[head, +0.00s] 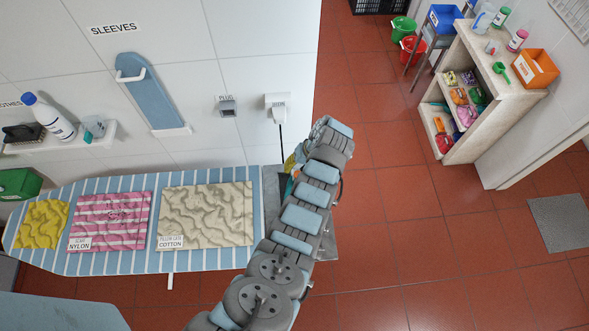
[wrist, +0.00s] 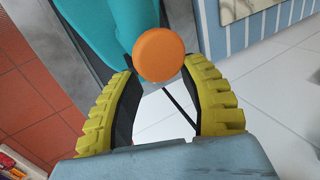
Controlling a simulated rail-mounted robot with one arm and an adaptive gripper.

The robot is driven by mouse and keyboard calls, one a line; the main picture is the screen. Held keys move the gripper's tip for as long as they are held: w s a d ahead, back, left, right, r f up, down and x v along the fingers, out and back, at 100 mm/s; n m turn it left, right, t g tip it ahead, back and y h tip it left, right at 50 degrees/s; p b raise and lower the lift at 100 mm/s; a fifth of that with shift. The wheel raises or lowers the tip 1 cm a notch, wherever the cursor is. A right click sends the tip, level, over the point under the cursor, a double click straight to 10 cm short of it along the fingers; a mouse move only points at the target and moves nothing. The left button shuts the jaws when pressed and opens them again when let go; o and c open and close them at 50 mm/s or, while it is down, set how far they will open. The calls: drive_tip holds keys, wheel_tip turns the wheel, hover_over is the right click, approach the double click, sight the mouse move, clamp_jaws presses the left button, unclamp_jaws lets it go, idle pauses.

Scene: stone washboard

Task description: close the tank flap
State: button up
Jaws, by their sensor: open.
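A teal iron (wrist: 112,22) lies on the grey end plate of the ironing board. In the wrist view, a round orange disc (wrist: 158,53), which looks like the tank flap, shows at its near end. I cannot tell how far it is tilted or how it is hinged. My gripper (wrist: 160,72) is open, with its two yellow fingers on either side of the disc's lower part; contact is unclear. In the head view my arm hides most of the iron (head: 289,188), and only a bit of my gripper (head: 291,164) shows.
The striped ironing board (head: 165,182) carries yellow, pink and beige cloths. A white plug (head: 278,104) with a dark cord is on the wall behind. A shelf unit (head: 480,90) stands at right; the red floor between is clear.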

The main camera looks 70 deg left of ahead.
drive_tip(key=shift+s+f, duration=0.3)
drive_tip(key=shift+f, duration=0.3)
clamp_jaws()
